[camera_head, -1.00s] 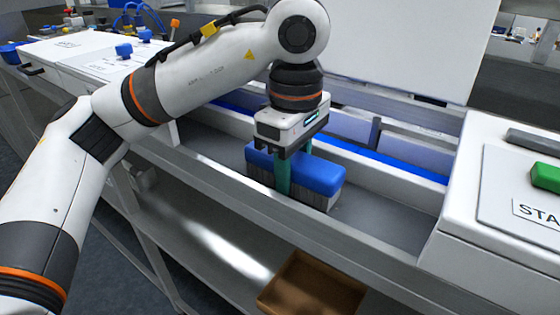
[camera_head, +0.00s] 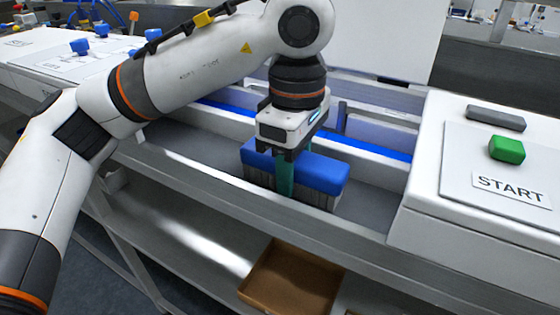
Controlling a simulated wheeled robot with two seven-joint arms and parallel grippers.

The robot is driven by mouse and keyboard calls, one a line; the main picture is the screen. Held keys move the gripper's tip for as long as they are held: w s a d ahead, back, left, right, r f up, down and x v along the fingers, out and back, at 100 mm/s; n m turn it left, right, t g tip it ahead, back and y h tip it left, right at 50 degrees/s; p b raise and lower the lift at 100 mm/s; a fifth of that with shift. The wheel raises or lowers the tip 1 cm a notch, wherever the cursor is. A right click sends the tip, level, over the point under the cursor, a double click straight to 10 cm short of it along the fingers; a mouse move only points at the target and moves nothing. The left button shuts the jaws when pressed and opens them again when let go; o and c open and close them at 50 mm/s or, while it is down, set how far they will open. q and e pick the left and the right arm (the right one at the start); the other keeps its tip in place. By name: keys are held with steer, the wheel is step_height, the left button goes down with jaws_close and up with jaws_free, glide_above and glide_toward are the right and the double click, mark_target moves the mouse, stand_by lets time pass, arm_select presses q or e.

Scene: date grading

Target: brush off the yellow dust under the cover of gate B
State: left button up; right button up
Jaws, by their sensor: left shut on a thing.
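My left gripper (camera_head: 286,180) is shut on a blue brush (camera_head: 320,172) with grey bristles pointing down. The brush is upright in the grey trough (camera_head: 372,205) at the front of the machine, its bristles at or close to the trough floor; I cannot tell if they touch. A large white panel (camera_head: 365,35) stands raised behind the arm; I cannot tell if it is the cover of gate B. No yellow dust shows; the floor under the brush is hidden. My right gripper is not in view.
A white control box (camera_head: 425,190) with a green button (camera_head: 507,149) and a START label (camera_head: 510,187) stands right of the trough. A brown tray (camera_head: 290,278) lies below the front rail. Blue knobs (camera_head: 80,46) sit on the white top at the left.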

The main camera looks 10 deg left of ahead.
mark_target(248, 140)
arm_select(q)
steer(key=shift+s+d+f, duration=0.1)
steer(key=shift+s+d, duration=0.05)
steer(key=shift+d, duration=0.45)
steer(key=shift+w+a, duration=0.4)
steer(key=shift+a, duration=0.2)
steer(key=shift+w+a+r, duration=0.1)
steer(key=shift+a+r, duration=0.1)
steer(key=shift+a, duration=0.45)
steer(key=shift+w+a+f+b, duration=0.1)
steer(key=shift+w+a+b, duration=0.15)
steer(key=shift+a, duration=0.3)
steer(key=shift+w+a+b, duration=0.1)
steer(key=shift+a+b, duration=0.15)
steer(key=shift+a, duration=0.3)
steer(key=shift+w+a+f, duration=0.1)
steer(key=shift+w+a, duration=0.2)
steer(key=shift+a, duration=0.55)
steer(key=shift+w+a+f, duration=0.1)
steer(key=shift+w+a, duration=0.2)
steer(key=shift+a, duration=0.55)
steer(key=shift+w+a, duration=0.3)
steer(key=shift+a, duration=0.3)
steer(key=shift+w+a, duration=0.25)
steer(key=shift+a, duration=0.35)
steer(key=shift+r+p, duration=0.15)
steer(key=shift+p, duration=0.15)
